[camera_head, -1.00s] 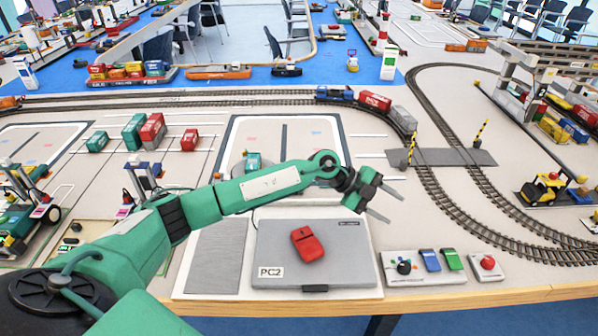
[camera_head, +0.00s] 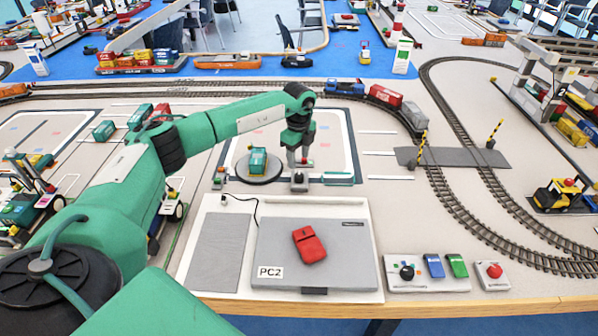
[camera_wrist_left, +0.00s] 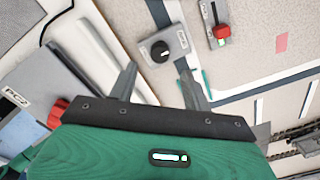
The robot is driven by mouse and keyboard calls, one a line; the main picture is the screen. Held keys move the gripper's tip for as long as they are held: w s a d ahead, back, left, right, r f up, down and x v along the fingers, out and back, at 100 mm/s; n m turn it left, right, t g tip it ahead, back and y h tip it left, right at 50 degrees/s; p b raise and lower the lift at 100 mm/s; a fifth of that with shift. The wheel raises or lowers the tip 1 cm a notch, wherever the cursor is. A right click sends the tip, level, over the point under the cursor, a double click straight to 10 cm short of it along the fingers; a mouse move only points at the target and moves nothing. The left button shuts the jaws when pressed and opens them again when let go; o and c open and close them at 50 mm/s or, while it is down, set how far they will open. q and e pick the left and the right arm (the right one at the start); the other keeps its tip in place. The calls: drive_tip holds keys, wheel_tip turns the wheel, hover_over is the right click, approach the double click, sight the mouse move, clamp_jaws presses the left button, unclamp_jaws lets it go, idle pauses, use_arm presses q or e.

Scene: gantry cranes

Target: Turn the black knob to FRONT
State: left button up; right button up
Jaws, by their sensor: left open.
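A round black knob (camera_wrist_left: 160,50) with a small white mark sits on a grey plate in the left wrist view. I cannot read any label by it. In the head view its small grey block (camera_head: 299,187) stands just behind the laptop board. My left gripper (camera_head: 300,160) points down above this block. In the left wrist view the open, empty fingers (camera_wrist_left: 156,70) lie on either side below the knob, apart from it. My right gripper is not in view.
A red lever on a grey plate (camera_wrist_left: 222,32) stands close beside the knob. Another black knob (camera_head: 406,272) is on a panel at right. A teal strip (camera_head: 338,178) lies beside the block.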

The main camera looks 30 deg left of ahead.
sight(299, 175)
use_arm(q)
wheel_tip(299, 175, down, 7)
drive_tip(key=shift+f, duration=0.15)
drive_tip(key=c, duration=1)
